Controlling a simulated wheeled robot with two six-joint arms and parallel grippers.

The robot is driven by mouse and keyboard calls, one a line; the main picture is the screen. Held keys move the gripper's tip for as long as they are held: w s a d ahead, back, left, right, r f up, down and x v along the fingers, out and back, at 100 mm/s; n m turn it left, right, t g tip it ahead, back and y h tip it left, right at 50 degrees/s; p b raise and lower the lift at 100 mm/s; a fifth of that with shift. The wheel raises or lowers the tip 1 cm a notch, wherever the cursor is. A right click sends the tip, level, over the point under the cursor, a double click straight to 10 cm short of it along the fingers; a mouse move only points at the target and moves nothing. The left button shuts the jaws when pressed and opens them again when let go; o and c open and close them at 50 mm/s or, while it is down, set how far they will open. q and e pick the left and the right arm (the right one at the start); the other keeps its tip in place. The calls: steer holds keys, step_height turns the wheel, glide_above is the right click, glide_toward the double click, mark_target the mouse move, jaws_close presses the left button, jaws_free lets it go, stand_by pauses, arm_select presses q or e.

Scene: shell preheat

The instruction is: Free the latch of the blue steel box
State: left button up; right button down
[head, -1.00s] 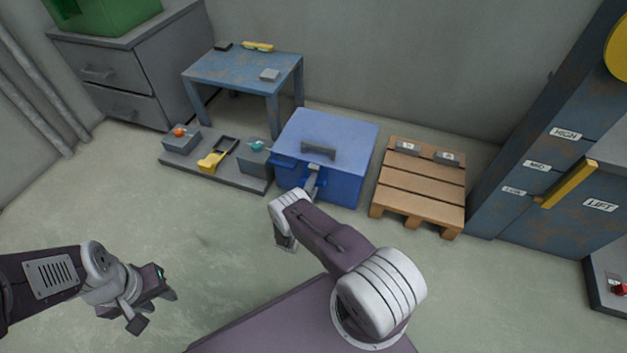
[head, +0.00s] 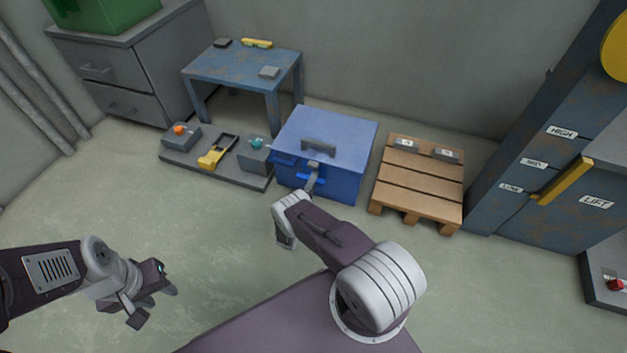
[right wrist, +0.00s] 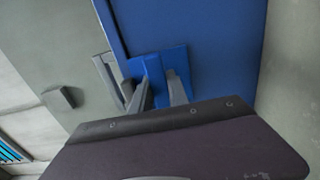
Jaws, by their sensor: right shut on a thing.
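The blue steel box (head: 345,145) stands on the floor in the middle of the head view, its lid down and a dark handle (head: 318,146) on top. Its blue latch (right wrist: 155,72) is on the front face. My right gripper (head: 314,170) is at that front face. In the right wrist view its two fingers (right wrist: 160,88) are shut on the latch, with blue showing between them. The fingers and wrist hide part of the latch, so I cannot tell whether it is free. My left gripper (head: 153,300) is open and empty above the floor at the left.
A low grey platform (head: 190,168) with a yellow piece and two small boxes lies left of the blue box. A wooden pallet (head: 420,177) stands close on its right. Behind are a blue table (head: 240,68) and grey drawers (head: 110,80). The front floor is clear.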

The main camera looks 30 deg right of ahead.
steer(key=c, duration=1.3)
jaws_free()
steer(key=p+v, duration=0.4)
steer(key=v, duration=0.5)
